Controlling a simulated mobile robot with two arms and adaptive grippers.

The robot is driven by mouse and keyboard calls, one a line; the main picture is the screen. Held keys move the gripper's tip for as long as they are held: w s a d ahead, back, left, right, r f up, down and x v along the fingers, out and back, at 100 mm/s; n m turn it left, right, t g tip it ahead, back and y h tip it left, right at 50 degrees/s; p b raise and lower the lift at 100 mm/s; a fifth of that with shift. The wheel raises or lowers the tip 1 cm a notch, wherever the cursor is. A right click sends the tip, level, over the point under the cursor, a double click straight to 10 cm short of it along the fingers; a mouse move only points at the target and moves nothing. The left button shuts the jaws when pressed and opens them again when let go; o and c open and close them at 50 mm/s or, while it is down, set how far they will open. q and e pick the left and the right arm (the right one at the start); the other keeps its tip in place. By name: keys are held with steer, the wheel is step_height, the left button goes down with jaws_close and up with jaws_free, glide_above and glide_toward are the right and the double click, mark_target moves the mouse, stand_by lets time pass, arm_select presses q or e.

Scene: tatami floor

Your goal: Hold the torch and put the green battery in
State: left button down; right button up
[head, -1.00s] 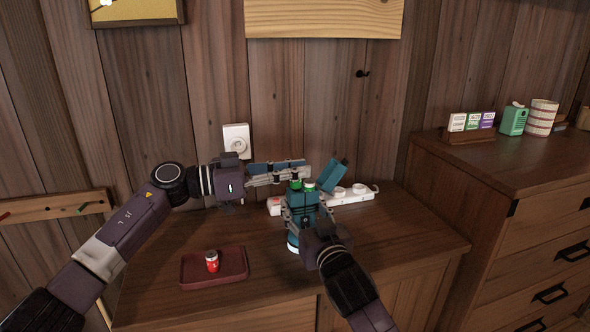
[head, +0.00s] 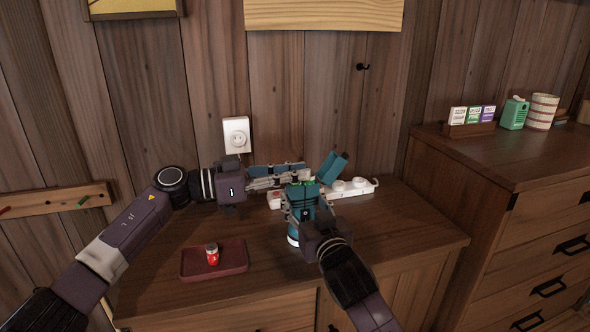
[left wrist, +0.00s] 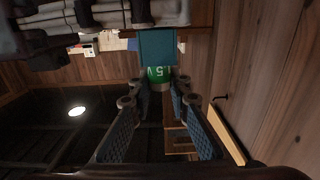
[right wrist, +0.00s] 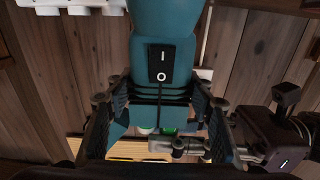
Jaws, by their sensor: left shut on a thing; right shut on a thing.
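The teal torch (head: 293,238) stands upright, its white-ringed lower end near the cabinet top, its teal cap (head: 333,167) tilted open to the right. My right gripper (head: 304,212) is shut around its body; the right wrist view shows the torch's I/O switch (right wrist: 160,64) between the fingers. My left gripper (head: 302,180) is shut on the green battery (left wrist: 160,74), marked 1.5V, at the torch's open top. Green also shows there in the head view (head: 309,182) and right wrist view (right wrist: 168,131). How deep the battery sits is hidden by fingers and torch.
A dark red tray (head: 231,271) holds a red battery (head: 212,256) at the cabinet's front left. A white power strip (head: 352,190) lies behind the torch, below a wall socket (head: 236,135). The cabinet top (head: 405,235) is clear at right.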

arm_select(q)
steer(key=shift+f, duration=0.55)
steer(key=c, duration=1.7)
jaws_free()
steer(key=shift+c, duration=0.2)
steer(key=v, duration=1.2)
steer(key=shift+r, duration=0.1)
arm_select(e)
steer(key=o, duration=1.6)
steer(key=shift+c, duration=0.2)
